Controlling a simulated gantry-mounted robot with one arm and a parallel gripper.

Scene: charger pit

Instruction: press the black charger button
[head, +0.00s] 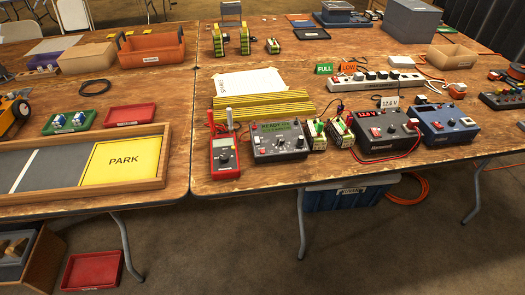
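A black charger (388,145) stands near the front edge of the right-hand table, with a lit red display (372,113). Small knobs or buttons show on its front, but they are too small to tell apart. A dark grey device with a green "READY" display (282,125) stands to its left, and a blue charger (448,124) stands close on its right. Two small green-and-white battery packs (316,137) sit between the grey device and the black charger, with cables near them. My gripper is not in view.
A red multimeter (224,156) stands left of the grey device. A red cable loops in front of the black charger. The left table holds a yellow PARK tray (124,162).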

